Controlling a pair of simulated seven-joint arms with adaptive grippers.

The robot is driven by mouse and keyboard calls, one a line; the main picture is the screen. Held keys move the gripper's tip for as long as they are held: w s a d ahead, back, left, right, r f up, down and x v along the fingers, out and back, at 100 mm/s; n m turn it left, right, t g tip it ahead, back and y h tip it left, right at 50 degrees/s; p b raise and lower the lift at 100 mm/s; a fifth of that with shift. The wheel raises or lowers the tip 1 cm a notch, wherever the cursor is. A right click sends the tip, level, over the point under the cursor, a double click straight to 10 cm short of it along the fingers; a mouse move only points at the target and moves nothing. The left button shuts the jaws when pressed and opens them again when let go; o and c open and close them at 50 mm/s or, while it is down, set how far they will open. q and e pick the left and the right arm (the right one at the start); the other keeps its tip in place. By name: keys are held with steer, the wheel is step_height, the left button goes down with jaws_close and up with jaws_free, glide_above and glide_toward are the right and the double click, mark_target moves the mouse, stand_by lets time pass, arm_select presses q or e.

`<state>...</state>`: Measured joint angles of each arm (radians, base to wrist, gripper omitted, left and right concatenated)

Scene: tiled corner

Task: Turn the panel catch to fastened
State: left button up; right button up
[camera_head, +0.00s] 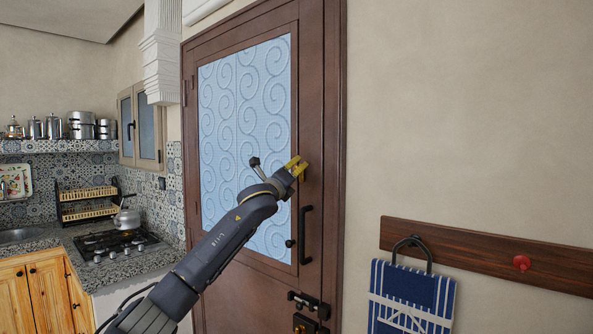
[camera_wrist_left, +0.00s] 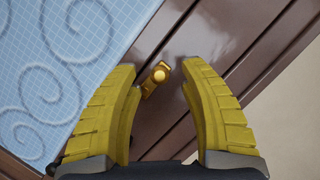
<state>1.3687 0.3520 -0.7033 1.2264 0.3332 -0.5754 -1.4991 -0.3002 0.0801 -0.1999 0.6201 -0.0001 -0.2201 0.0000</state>
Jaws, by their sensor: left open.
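The panel catch (camera_wrist_left: 155,79) is a small brass piece with a round knob, fixed on the brown door frame beside the patterned glass panel (camera_head: 245,130). In the left wrist view it sits between and just beyond the yellow fingertips of my left gripper (camera_wrist_left: 160,75). The fingers are spread apart with the catch in the gap, and I see no contact. In the head view my left gripper (camera_head: 297,165) is at the door's right side, above the handle, and it mostly hides the catch. My right gripper is not in view.
A dark door handle (camera_head: 305,235) is just below my left gripper, with black latches (camera_head: 308,303) lower down. A wooden rail (camera_head: 480,255) with a hanging blue bag (camera_head: 410,298) is on the right wall. A stove with a kettle (camera_head: 126,220) stands at left.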

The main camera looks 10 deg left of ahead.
arm_select(q)
steer(key=shift+x, duration=0.9)
steer(key=shift+c, duration=0.2)
